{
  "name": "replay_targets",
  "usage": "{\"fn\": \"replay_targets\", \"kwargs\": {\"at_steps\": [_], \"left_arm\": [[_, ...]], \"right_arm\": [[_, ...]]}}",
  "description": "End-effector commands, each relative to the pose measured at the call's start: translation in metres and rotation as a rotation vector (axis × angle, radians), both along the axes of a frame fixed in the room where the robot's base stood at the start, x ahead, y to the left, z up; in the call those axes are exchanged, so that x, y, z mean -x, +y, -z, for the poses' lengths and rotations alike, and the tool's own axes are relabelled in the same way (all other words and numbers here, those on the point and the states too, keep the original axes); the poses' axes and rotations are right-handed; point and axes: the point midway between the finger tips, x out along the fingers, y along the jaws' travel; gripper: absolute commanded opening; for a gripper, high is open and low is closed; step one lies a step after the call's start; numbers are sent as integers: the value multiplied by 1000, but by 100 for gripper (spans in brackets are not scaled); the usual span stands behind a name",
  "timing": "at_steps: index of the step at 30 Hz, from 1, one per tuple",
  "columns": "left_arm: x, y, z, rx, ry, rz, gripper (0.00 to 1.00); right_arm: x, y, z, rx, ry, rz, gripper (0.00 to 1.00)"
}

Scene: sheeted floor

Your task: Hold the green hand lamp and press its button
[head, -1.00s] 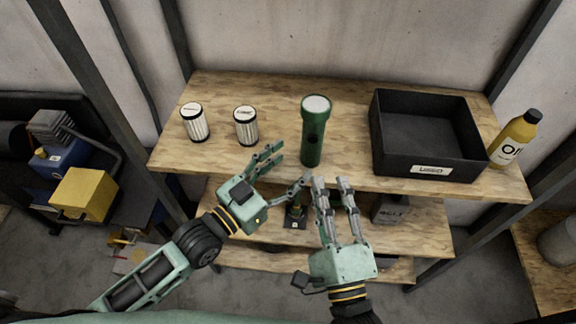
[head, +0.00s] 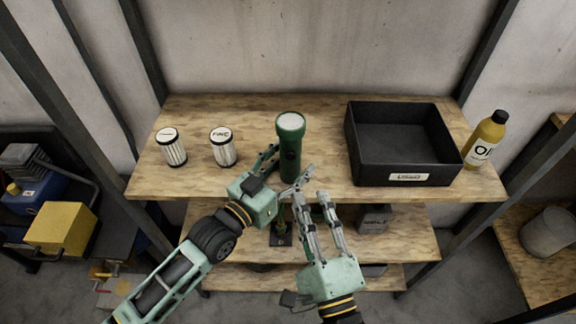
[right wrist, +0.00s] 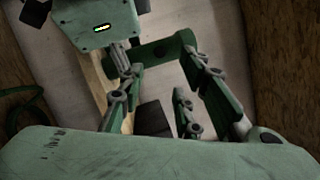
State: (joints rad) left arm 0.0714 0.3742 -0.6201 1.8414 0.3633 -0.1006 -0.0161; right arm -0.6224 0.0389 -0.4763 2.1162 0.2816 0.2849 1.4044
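The green hand lamp (head: 290,152) stands upright on the top shelf, lens end up, with a dark button on its front side. My left gripper (head: 284,174) is at the lamp's lower left. One side of its fingers reaches along the left of the lamp and the other passes in front of its base. The fingers are apart, and whether they touch the lamp is unclear. My right gripper (head: 311,196) is open and empty, fingers pointing up just in front of the shelf edge below the lamp. The right wrist view is crowded with green hand parts.
The wooden top shelf (head: 320,188) holds two white filter canisters (head: 172,150) left of the lamp. A black bin (head: 405,172) and a yellow oil bottle (head: 485,145) stand to its right. Lower shelves hold smaller items. Dark rack posts flank the shelf.

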Motion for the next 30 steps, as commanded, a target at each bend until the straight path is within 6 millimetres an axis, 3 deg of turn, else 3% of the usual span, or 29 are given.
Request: {"fn": "replay_targets", "kwargs": {"at_steps": [2,20,30], "left_arm": [[0,0,0,0,0,0,57],[0,0,0,-1,-1,0,5],[0,0,0,-1,-1,0,4]], "right_arm": [[0,0,0,0,0,0,31],[0,0,0,0,0,0,31],[0,0,0,0,0,0,2]]}}
